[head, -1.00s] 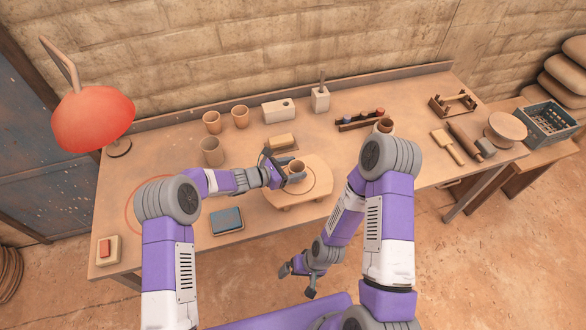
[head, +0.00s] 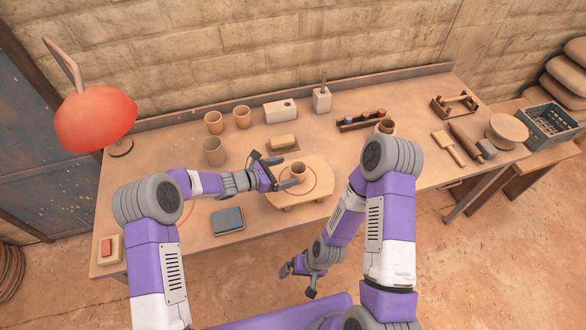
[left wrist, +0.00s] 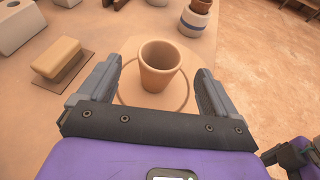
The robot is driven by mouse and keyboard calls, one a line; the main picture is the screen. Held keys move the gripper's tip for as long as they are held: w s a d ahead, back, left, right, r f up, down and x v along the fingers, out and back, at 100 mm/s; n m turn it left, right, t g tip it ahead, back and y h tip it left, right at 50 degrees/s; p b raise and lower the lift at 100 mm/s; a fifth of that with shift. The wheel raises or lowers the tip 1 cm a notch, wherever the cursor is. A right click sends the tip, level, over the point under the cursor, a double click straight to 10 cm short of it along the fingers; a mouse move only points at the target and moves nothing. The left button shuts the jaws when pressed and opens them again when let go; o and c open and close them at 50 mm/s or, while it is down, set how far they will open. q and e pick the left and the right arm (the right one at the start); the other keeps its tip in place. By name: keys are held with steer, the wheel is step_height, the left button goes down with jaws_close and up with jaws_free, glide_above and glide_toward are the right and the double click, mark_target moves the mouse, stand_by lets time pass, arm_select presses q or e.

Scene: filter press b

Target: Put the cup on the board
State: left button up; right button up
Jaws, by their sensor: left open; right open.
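A small brown clay cup (head: 298,169) stands upright on the raised round-cornered board (head: 318,192), inside the ring marked on it. In the left wrist view the cup (left wrist: 160,66) stands within that ring, its mouth up. My left gripper (head: 279,172) is open and just left of the cup in the head view. In the left wrist view its two fingers (left wrist: 154,90) are spread wide, with the cup just beyond them and clear of both. My right gripper (head: 299,278) is open and empty, low in front of the table.
Other clay cups (head: 213,122) stand at the back left. A sponge-like block (head: 283,141) lies behind the board. A dark blue box (head: 227,221) lies front left, and a red lamp (head: 95,120) stands far left. A striped pot (head: 384,127) stands right of the board.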

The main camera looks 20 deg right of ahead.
arm_select(q)
steer(key=v, duration=0.7)
steer(key=shift+s+a, duration=0.15)
steer(key=shift+a, duration=0.2)
steer(key=shift+r, duration=0.15)
